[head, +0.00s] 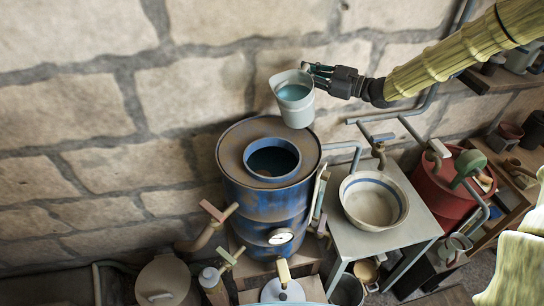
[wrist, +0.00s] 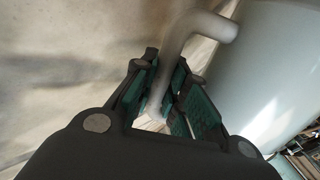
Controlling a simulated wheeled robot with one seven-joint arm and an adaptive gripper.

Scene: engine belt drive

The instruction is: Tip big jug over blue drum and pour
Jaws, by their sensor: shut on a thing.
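The big jug (head: 293,97) is light grey and holds blue-green liquid. It is held in the air above the blue drum and a little right of its opening, and looks close to upright, tilted slightly. My gripper (head: 312,72) is shut on the jug's handle (wrist: 185,60); the jug's pale wall (wrist: 265,70) fills the right of the wrist view. The blue drum (head: 262,213) has a rusty brown top with a round dark opening. The drum is outside what I can make out in the wrist view.
A grey table (head: 350,241) with a blue-striped bowl (head: 373,201) stands right of the drum. A red drum (head: 447,189) and pipes are farther right. Taps (head: 207,225) and a gauge (head: 281,237) are around the blue drum. A stone wall (head: 70,110) is behind.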

